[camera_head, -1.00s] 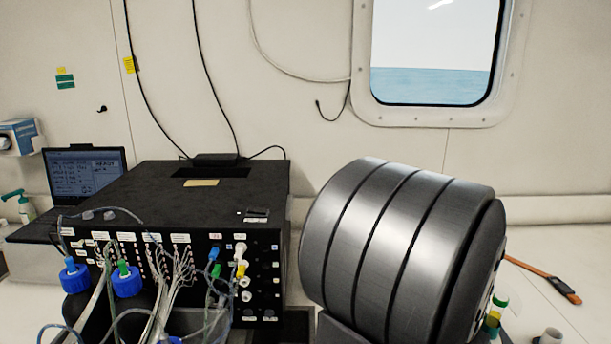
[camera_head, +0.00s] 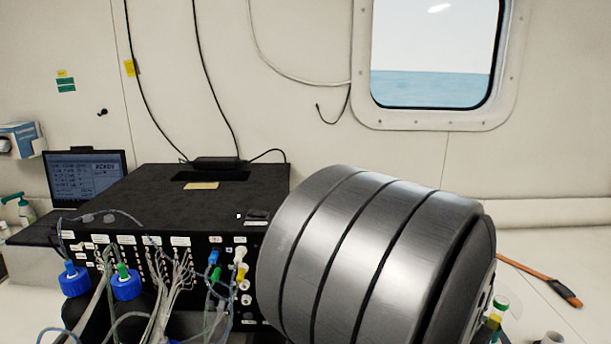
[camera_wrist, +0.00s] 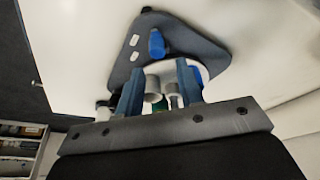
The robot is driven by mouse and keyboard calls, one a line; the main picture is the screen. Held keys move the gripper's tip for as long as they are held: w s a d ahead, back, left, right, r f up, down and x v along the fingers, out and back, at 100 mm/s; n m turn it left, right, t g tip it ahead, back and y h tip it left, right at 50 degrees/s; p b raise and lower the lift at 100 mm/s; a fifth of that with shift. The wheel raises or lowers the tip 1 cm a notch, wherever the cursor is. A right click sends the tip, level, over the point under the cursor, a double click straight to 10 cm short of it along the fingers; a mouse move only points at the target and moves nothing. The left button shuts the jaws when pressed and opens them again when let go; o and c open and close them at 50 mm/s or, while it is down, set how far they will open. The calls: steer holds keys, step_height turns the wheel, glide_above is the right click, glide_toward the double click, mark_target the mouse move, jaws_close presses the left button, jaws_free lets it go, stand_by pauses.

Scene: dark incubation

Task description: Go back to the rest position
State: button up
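The wrist view shows my gripper (camera_wrist: 160,70) with its two blue-grey fingers apart. Pale cylinder shapes and a dark green one show between and beyond the fingers; I see none clearly pinched. Beyond the fingertips is a dark grey triangular plate (camera_wrist: 192,40) with a blue piece (camera_wrist: 156,43) on it and a pale round part beside it. In the head view the gripper is not visible; my large dark metallic arm link fills the lower middle and right.
A black instrument box (camera_head: 215,200) with cables and blue-capped bottles (camera_head: 127,286) stands left of my arm. A green-capped vial (camera_head: 501,303) and an orange-handled tool (camera_head: 530,272) are at right. The wall above is open.

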steer(key=shift+s+a+x, duration=0.15)
steer(key=shift+x, duration=0.8)
steer(key=shift+s+a+x, duration=0.15)
steer(key=shift+x, duration=0.75)
steer(key=shift+s+a+f, duration=0.1)
steer(key=shift+s+a, duration=0.2)
steer(key=shift+a, duration=0.05)
